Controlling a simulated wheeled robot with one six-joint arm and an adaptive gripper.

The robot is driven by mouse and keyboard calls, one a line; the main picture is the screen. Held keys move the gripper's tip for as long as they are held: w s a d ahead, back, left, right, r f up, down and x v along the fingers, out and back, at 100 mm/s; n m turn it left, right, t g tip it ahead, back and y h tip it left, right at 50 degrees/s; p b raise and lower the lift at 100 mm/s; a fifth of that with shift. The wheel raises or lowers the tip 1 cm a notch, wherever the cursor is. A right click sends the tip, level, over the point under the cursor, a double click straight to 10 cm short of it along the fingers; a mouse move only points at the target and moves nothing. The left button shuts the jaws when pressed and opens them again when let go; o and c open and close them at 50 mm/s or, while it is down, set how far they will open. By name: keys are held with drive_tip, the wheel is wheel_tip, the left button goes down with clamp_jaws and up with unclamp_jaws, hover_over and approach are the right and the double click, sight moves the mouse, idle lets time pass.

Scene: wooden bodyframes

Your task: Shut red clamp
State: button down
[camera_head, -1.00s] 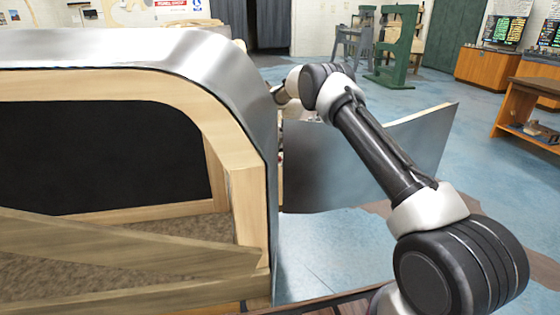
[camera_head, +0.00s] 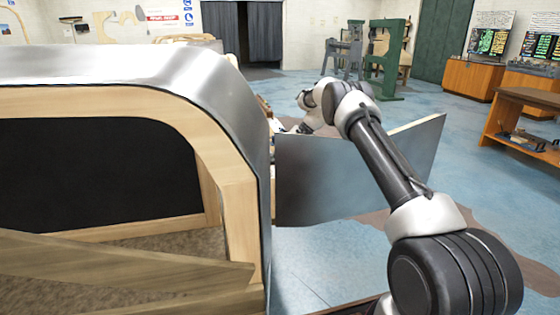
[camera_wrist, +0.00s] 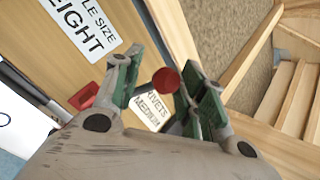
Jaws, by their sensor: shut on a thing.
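In the wrist view, my gripper (camera_wrist: 165,88) has its two green-padded fingers on either side of a round red knob (camera_wrist: 165,80). The knob looks like part of the red clamp; the rest of the clamp is hidden or unclear. A separate angular red piece (camera_wrist: 84,96) lies left of the left finger, against a wooden surface. In the head view, my arm reaches past the right side of the wooden bodyframe (camera_head: 235,195). The gripper's fingers and the clamp do not show clearly there.
A metal panel (camera_head: 335,180) stands out to the right of the bodyframe, behind my arm. In the wrist view, labelled wood (camera_wrist: 110,60) lies behind the fingers and wooden slats (camera_wrist: 290,95) at right. Free blue floor (camera_head: 480,200) lies to the right.

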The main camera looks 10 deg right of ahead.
drive_tip(key=shift+w+d+r, duration=0.15)
drive_tip(key=shift+d, duration=0.25)
drive_tip(key=c, duration=0.9)
unclamp_jaws()
drive_tip(key=shift+d, duration=0.1)
drive_tip(key=shift+o, duration=0.2)
drive_tip(key=v, duration=1.1)
drive_tip(key=shift+d+r, duration=0.2)
drive_tip(key=shift+r, duration=0.05)
